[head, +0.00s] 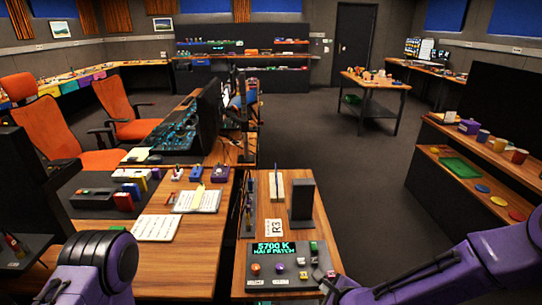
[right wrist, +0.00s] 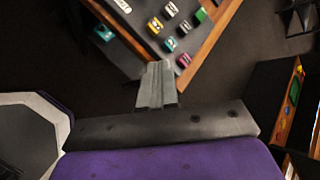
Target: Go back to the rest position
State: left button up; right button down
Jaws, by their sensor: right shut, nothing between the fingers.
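My right gripper (right wrist: 158,70) is shut and empty in the right wrist view, its two grey fingers together. In the head view it shows small and dark at the bottom (head: 328,286), at the right front corner of the trackball panel (head: 268,270).
A wooden desk (head: 187,262) with papers and a button box stands at the left. A dark upright block (head: 302,199) stands behind the panel. A shelf (head: 478,180) with cups and coloured discs is at the right. Open floor (head: 350,165) lies between them.

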pick_arm(q)
jog(key=f+b, duration=0.2)
jog(key=f, duration=0.1)
jog(key=f+b, duration=0.1)
jog(key=b, duration=0.1)
jog(key=shift+w+f, duration=0.2)
jog(key=shift+w, duration=0.2)
pick_arm(e)
jog(key=s+d+f+n+g+h, duration=0.1)
jog(key=s+d+f+n+g, duration=0.1)
jog(key=s+d+f+n, duration=0.3)
jog(key=s+d+f+n+g+h, duration=0.2)
jog(key=s+d+f+n, duration=0.3)
jog(key=s, duration=0.8)
jog(key=s+d+f+n+g+h, duration=0.1)
jog(key=s+d+f+n+h, duration=0.1)
jog(key=s+d+f+n, duration=0.3)
jog(key=s+f+n, duration=0.1)
jog(key=s+f, duration=0.3)
jog(key=f, duration=0.1)
jog(key=shift+s+d+n+g, duration=0.15)
jog(key=shift+s+n+g, duration=0.2)
jog(key=shift+n+g, duration=0.05)
